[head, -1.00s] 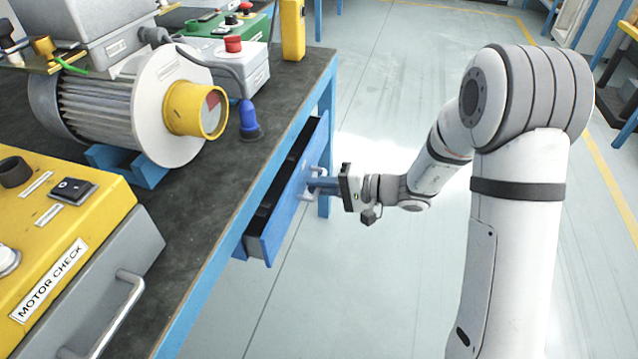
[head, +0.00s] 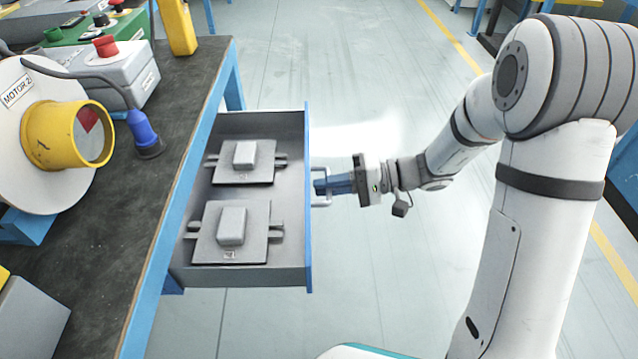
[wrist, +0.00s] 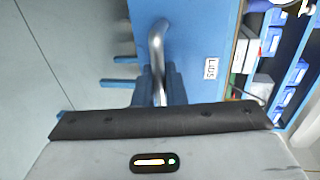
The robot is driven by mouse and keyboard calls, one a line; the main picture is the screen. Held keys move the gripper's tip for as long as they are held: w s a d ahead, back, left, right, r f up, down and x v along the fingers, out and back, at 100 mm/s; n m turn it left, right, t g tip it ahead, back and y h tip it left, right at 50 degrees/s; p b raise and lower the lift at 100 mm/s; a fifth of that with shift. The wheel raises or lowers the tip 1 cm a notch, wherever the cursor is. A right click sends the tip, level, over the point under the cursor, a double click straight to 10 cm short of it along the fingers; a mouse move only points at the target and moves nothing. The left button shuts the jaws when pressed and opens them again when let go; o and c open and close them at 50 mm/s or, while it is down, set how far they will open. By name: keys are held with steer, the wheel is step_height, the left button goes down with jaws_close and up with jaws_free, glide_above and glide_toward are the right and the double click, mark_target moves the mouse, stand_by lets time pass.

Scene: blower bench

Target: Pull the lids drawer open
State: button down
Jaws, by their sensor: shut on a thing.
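The lids drawer (head: 290,275) is pulled well out from under the workbench in the head view. Two grey lids, a far one (head: 258,172) and a near one (head: 257,250), lie in it, each with a raised block on top. My gripper (head: 324,184) is at the drawer's outer front, shut on its metal handle (head: 318,172). In the wrist view the handle (wrist: 158,45) runs between the blue fingers of my gripper (wrist: 158,88), and the blue drawer front (wrist: 195,60) carries a label (wrist: 211,70) reading LIDS.
The dark-topped workbench (head: 110,205) stands at the left with a motor with a yellow collar (head: 45,135), a blue plug-like part (head: 144,135) and a grey box with a red button (head: 120,75). The floor (head: 300,60) right of the drawer is clear.

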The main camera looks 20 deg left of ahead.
steer(key=shift+s, duration=0.1)
steer(key=c, duration=1.6)
jaws_free()
steer(key=shift+a, duration=0.1)
steer(key=shift+c, duration=0.2)
steer(key=p+v, duration=0.2)
steer(key=v, duration=0.5)
steer(key=shift+d, duration=0.35)
steer(key=shift+r+p, duration=0.15)
steer(key=shift+p, duration=0.15)
